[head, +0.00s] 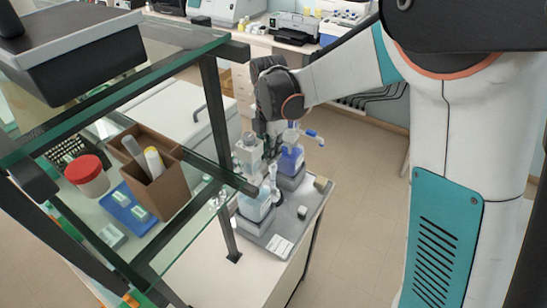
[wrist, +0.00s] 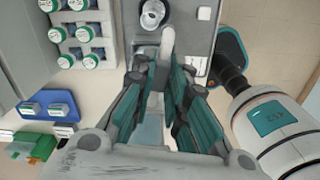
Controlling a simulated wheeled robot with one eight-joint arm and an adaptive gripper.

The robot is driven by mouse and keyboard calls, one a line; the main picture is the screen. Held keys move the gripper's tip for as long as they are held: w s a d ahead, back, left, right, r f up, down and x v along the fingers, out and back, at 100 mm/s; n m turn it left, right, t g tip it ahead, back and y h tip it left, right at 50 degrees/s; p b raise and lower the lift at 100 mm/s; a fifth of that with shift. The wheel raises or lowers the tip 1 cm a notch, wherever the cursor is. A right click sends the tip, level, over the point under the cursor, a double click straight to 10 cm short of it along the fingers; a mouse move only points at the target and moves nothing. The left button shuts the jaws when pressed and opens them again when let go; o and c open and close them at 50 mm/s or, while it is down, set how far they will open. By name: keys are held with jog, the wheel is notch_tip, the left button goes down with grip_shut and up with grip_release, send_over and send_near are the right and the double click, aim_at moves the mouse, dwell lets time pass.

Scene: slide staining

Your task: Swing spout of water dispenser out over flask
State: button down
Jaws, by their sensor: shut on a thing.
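In the head view my gripper (head: 268,150) reaches down among the glassware on a small bench. In the wrist view its green-padded fingers (wrist: 166,78) close around a pale, round-ended rod (wrist: 167,42), which looks like the dispenser's spout. My fingers hide most of it. A vessel with pale blue liquid (head: 254,206) stands on a grey base at the front. A bottle with darker blue liquid (head: 290,158) and a blue tap (head: 313,135) stands behind, to the right. I cannot tell for sure which vessel is the flask.
A grey tray (head: 300,212) edges the bench. Several capped vials (wrist: 90,30) sit left in the wrist view. Floor at right is clear.

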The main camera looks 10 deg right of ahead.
jog(key=shift+w+a+n+b, duration=0.2)
jog(key=shift+w+a+n, duration=0.1)
jog(key=shift+n, duration=0.3)
jog(key=shift+w+a+n+b, duration=0.2)
jog(key=shift+a+n, duration=0.1)
jog(key=shift+n, duration=0.3)
jog(key=c, duration=1.6)
grip_release()
jog(key=shift+o, duration=0.2)
notch_tip(320, 180, up, 12)
